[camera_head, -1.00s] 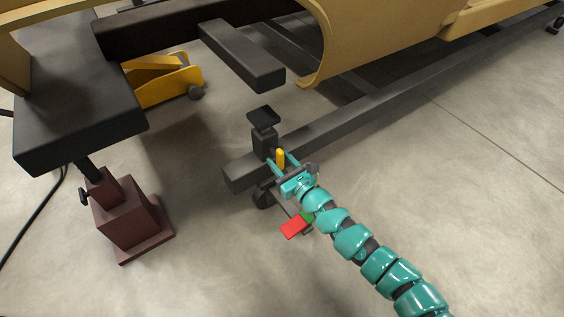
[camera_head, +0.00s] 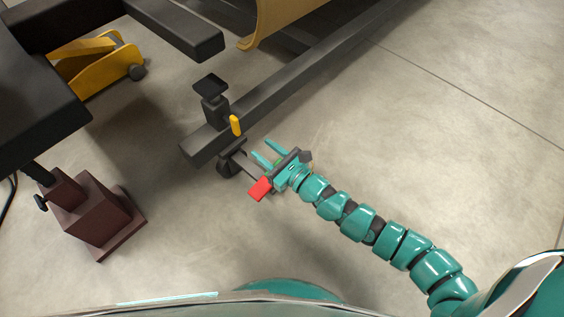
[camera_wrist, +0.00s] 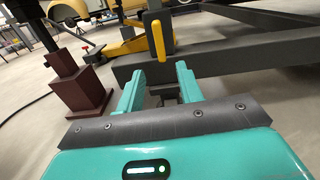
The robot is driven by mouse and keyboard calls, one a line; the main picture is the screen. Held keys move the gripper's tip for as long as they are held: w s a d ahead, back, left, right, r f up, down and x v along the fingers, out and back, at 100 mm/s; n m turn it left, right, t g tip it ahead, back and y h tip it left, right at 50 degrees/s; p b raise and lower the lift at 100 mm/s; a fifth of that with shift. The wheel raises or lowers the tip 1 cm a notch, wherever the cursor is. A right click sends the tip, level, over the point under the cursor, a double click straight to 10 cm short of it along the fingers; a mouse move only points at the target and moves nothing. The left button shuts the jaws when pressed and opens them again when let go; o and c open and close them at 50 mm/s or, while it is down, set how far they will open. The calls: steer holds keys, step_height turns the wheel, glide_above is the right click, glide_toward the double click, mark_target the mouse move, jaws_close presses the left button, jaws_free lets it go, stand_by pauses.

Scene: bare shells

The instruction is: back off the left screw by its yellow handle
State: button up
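The yellow handle (camera_head: 236,125) sticks up at the side of a black screw post (camera_head: 215,109) with a flat square pad, at the end of a dark floor beam. In the wrist view the handle (camera_wrist: 158,40) stands nearly upright, beyond and above the gap between my fingers. My gripper (camera_head: 259,147) is to the lower right of the handle in the head view, apart from it. Its two teal fingers are spread with nothing between them, as the wrist view of my gripper (camera_wrist: 160,72) also shows. The screw's thread is not visible.
The dark floor beam (camera_head: 290,88) runs up to the right behind the handle. A caster (camera_head: 228,165) sits under its near end. A maroon stand (camera_head: 92,212) and a yellow floor jack (camera_head: 98,72) are on the left. The concrete floor at right is clear.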

steer(key=shift+b+v, duration=1.3)
steer(key=shift+v, duration=1.45)
steer(key=shift+d, duration=0.1)
steer(key=shift+r, duration=0.1)
